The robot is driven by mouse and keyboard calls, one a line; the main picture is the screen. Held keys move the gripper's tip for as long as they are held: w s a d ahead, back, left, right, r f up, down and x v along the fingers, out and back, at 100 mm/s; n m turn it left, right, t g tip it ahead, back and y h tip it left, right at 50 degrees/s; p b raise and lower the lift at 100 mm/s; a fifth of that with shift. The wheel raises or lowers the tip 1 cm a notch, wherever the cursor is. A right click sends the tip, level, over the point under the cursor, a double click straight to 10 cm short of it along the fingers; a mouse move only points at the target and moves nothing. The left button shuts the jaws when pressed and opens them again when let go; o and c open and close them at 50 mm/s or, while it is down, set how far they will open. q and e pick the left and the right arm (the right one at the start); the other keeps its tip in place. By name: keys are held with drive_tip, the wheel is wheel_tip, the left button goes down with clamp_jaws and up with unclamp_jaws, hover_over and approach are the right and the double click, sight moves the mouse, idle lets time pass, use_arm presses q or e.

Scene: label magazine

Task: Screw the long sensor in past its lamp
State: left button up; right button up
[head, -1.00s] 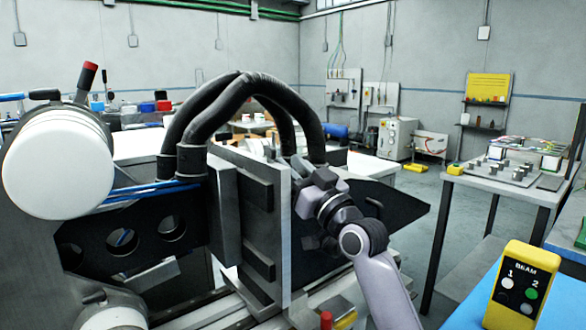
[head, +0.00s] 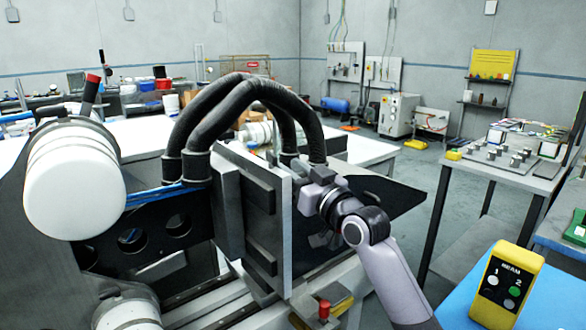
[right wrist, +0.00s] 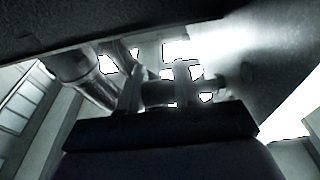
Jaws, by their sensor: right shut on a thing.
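My right gripper (head: 316,200) is at the right face of the upright grey plate (head: 284,215) of the machine in the head view. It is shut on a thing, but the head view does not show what. In the right wrist view a grey, rod-like piece (right wrist: 160,93) lies between the fingers, above my dark gripper body; I cannot tell for sure that it is the long sensor. The yellow BEAM box (head: 507,285) at the lower right has numbers 1 and 2, with a pale lamp under 1 and a green one under 2. My left gripper is out of view.
Two thick black hoses (head: 240,95) arch over the plate. A dark pointed panel (head: 392,195) juts out to the right behind my arm. A white drum (head: 72,180) stands at the left. A red knob (head: 324,308) is below the gripper. Grey floor is open behind.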

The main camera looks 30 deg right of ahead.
drive_tip(key=o, duration=1)
drive_tip(key=shift+c, duration=0.2)
drive_tip(key=shift+s+f, duration=0.2)
drive_tip(key=shift+s, duration=0.35)
drive_tip(key=s+b, duration=0.1)
drive_tip(key=s, duration=0.5)
drive_tip(key=shift+d+f, duration=0.25)
drive_tip(key=shift+f, duration=0.2)
